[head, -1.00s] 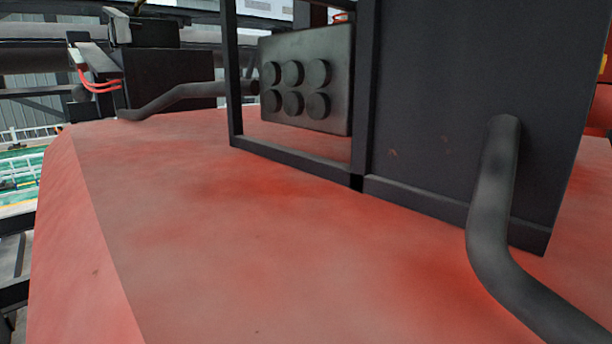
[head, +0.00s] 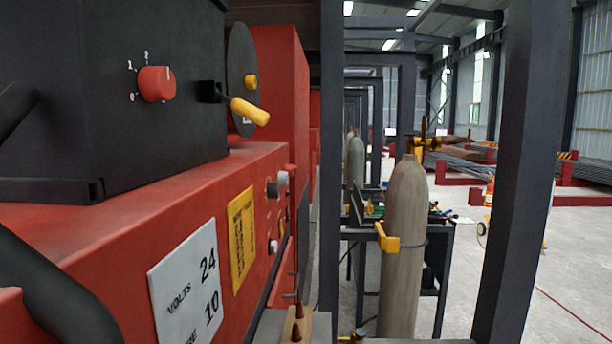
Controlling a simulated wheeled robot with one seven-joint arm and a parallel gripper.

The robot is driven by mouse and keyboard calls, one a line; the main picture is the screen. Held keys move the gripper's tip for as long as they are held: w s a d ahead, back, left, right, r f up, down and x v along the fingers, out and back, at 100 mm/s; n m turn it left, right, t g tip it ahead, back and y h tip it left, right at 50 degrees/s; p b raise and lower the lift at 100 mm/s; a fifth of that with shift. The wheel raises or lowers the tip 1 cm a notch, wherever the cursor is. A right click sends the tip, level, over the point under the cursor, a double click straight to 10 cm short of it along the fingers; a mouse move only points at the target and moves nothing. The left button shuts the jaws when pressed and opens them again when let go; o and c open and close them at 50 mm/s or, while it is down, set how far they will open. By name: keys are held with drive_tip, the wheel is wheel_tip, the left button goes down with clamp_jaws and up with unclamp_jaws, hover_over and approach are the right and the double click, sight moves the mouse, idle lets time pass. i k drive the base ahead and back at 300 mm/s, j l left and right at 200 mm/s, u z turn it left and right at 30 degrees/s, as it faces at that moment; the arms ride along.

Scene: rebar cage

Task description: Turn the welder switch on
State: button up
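A round red switch knob (head: 157,84) sits on the face of a dark box (head: 150,140) at the upper left of the head view. The marks 0, 1 and 2 stand around its left and upper side. A short pale line shows near the knob's upper right edge; I cannot tell which mark it is set to. The dark box stands on a red machine body (head: 130,228). A yellow-handled lever (head: 250,111) sticks out to the right of the knob, near a dark disc (head: 242,78). My gripper is not in view.
Dark steel posts (head: 520,160) stand at the right. A grey gas cylinder (head: 403,250) stands beside a dark cart (head: 436,270) of tools. A plate reading VOLTS 24 (head: 188,282) and a yellow label (head: 241,240) are on the red side. Open floor (head: 575,265) lies far right.

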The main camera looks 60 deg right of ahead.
sight(292, 170)
drive_tip(key=i+l+z, duration=0.1)
drive_tip(key=l, duration=0.3)
drive_tip(key=i+l+z, duration=0.1)
drive_tip(key=i+l, duration=0.2)
drive_tip(key=i+l+z, duration=0.1)
drive_tip(key=l, duration=0.35)
drive_tip(key=i+l+z, duration=0.1)
drive_tip(key=i+l, duration=0.2)
